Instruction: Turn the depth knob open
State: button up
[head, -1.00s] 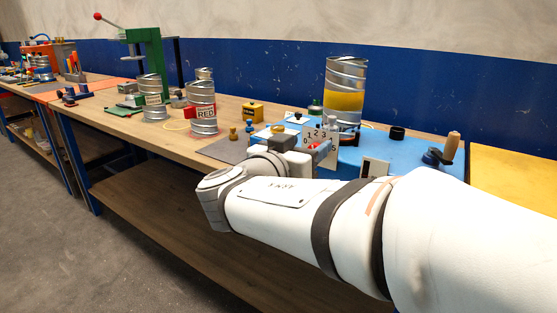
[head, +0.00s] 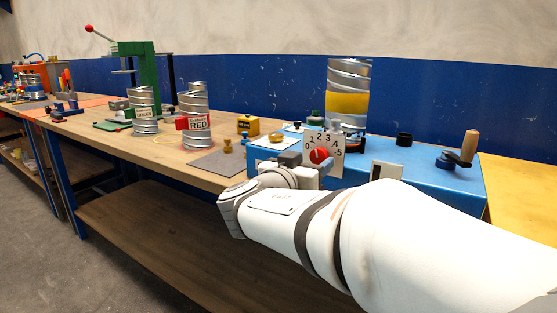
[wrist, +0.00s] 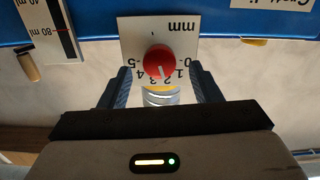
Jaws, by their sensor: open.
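The red depth knob (head: 320,155) sits on a white dial plate (head: 336,143) numbered 0 to 5, on the front of the blue machine (head: 432,176). In the wrist view the scene is upside down. There the knob (wrist: 159,61) has a white pointer mark directed to about 2 or 3, and the plate reads "mm". My gripper (wrist: 160,72) is open and empty. Its blue-grey fingers stand to either side of the knob with a gap on both sides. In the head view my gripper (head: 325,173) is just below and in front of the knob.
A ribbed metal duct with a yellow band (head: 347,104) stands on the machine. A crank with a wooden handle (head: 468,146) is at its right. A ml scale (wrist: 50,30) is beside the dial.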

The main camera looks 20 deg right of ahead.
aim_at(319, 156)
jog(key=shift+x, duration=1.05)
jog(key=c, duration=0.9)
jog(key=shift+d, duration=0.2)
jog(key=shift+c, duration=0.4)
jog(key=shift+a, duration=0.2)
jog(key=shift+f+b, duration=0.1)
jog(key=shift+b, duration=0.25)
